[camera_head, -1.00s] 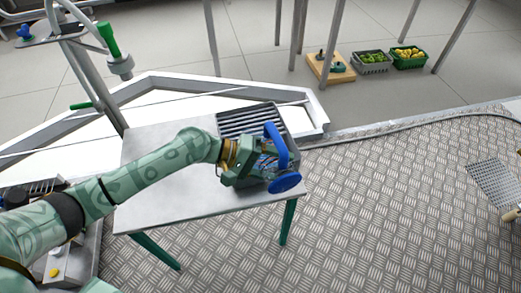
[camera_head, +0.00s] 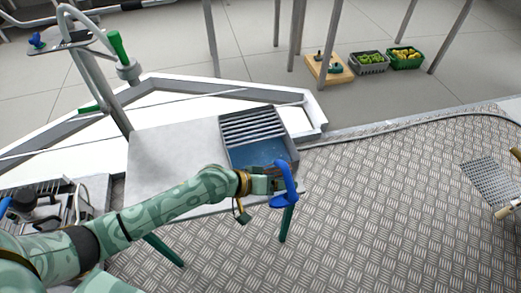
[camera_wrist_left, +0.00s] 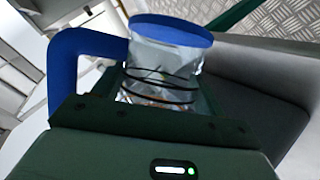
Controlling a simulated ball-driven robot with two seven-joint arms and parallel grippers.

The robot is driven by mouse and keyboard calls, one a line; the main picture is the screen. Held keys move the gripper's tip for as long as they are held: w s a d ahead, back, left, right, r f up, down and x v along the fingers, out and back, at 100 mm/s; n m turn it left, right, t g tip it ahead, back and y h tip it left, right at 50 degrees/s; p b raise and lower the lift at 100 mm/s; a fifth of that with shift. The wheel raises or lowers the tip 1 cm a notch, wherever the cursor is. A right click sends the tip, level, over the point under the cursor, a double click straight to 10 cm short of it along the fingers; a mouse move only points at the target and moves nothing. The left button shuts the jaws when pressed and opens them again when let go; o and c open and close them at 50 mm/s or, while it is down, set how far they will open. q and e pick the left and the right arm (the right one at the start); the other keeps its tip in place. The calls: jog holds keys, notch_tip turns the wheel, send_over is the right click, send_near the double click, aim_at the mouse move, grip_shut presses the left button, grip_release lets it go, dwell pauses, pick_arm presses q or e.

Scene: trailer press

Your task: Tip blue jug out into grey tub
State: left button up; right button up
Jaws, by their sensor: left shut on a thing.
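The blue jug (camera_head: 283,187) has a blue handle and a blue round end. In the left wrist view the jug (camera_wrist_left: 165,62) shows a clear body with dark bands, and its handle is on the left. My left gripper (camera_head: 268,181) is shut on the jug; its fingertips are largely hidden. It holds the jug at the near right side of the grey tub (camera_head: 293,150), beyond the tub's near edge in the head view. The tub sits on the table, with slats across its far half and a blue bottom in its near half. My right gripper is not in view.
The pale table (camera_head: 165,150) is clear left of the tub. A mesh panel (camera_head: 488,178) is at the far right. Crates (camera_head: 369,63) stand on the floor at the back. Open metal floor lies right of the table.

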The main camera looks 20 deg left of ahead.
aim_at(280, 194)
pick_arm(q)
jog(key=shift+r+m+t+y+p, duration=0.3)
jog(key=shift+r+m+p, duration=0.15)
jog(key=shift+p, duration=0.4)
jog(key=shift+s+d+f+m+t+y+p, duration=0.2)
jog(key=shift+s+f+m+t, duration=0.1)
jog(key=shift+f, duration=0.2)
jog(key=shift+s+d+f+m+t+y+p, duration=0.15)
jog(key=shift+d+f+m+t, duration=0.1)
jog(key=shift+f, duration=0.25)
jog(key=shift+d+r+m+t+p, duration=0.1)
jog(key=shift+r+m+t+p, duration=0.2)
jog(key=shift+p, duration=0.4)
jog(key=shift+s+d+m+t+y+p, duration=0.15)
jog(key=shift+s+m+t+y+p, duration=0.1)
jog(key=shift+m+t+y+p, duration=0.3)
jog(key=shift+s+d+f+m+t+b, duration=0.15)
jog(key=shift+f+m+t+b, duration=0.15)
jog(key=shift+f+m+b, duration=0.25)
jog(key=shift+f+y, duration=0.3)
jog(key=shift+m, duration=0.3)
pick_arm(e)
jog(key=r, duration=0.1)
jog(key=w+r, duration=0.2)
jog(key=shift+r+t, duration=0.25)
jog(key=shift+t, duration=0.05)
pick_arm(q)
jog(key=shift+r, duration=0.1)
